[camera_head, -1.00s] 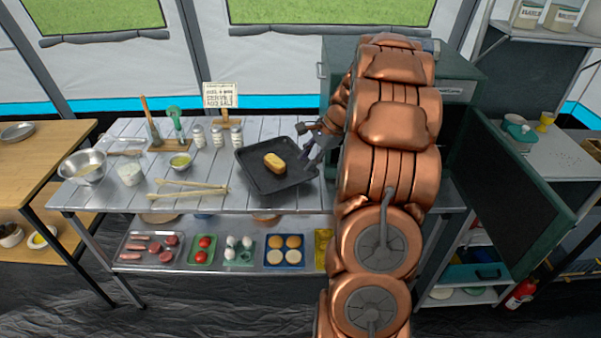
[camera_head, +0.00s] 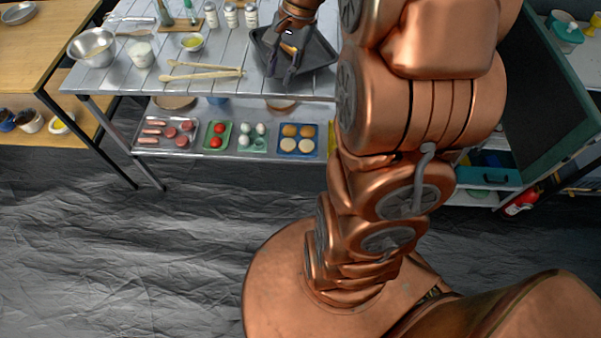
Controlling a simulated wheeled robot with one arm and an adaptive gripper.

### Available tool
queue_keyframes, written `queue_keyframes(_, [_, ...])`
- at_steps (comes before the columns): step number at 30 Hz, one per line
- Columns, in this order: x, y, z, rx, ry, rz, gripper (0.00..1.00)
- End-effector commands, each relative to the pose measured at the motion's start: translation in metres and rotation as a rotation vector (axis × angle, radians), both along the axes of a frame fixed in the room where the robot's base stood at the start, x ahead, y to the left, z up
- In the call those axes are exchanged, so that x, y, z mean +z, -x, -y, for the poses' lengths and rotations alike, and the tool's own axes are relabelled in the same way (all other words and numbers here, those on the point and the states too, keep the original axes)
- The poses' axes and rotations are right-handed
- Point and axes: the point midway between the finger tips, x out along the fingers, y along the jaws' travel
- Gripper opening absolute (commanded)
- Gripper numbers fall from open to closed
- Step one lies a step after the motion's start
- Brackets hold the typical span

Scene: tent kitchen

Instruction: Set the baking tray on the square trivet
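The baking tray (camera_head: 322,62) is dark grey, with raised sides, and sits at the front right of the slatted table. A golden loaf (camera_head: 289,48) lies in it, partly covered by my gripper. My gripper (camera_head: 281,70) is over the left part of the tray, pointing down and toward the table's front edge. Its two dark fingers are spread apart with nothing visible between their tips. I cannot tell whether the fingers touch the tray. No square trivet shows; anything under the tray is hidden.
Wooden tongs (camera_head: 203,72) lie just left of the tray. A metal bowl (camera_head: 92,48), a white cup (camera_head: 140,54) and shakers (camera_head: 231,15) stand farther left and behind. The lower shelf holds food trays (camera_head: 297,151).

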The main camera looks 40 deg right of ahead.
Motion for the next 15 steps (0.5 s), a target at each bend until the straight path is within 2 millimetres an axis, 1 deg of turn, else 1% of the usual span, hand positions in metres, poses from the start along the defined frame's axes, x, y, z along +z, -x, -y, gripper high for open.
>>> queue_keyframes(1, [0.003, 0.013, -0.019, 0.072, 0.016, -0.003, 0.31])
queue_keyframes(6, [0.007, 0.058, -0.064, 0.307, 0.071, -0.013, 0.31])
queue_keyframes(8, [0.007, 0.076, -0.077, 0.388, 0.089, -0.018, 0.31])
queue_keyframes(9, [0.006, 0.088, -0.085, 0.444, 0.1, -0.021, 0.31])
queue_keyframes(11, [0.006, 0.106, -0.095, 0.525, 0.12, -0.023, 0.31])
queue_keyframes(15, [0.002, 0.149, -0.112, 0.715, 0.16, -0.033, 0.31])
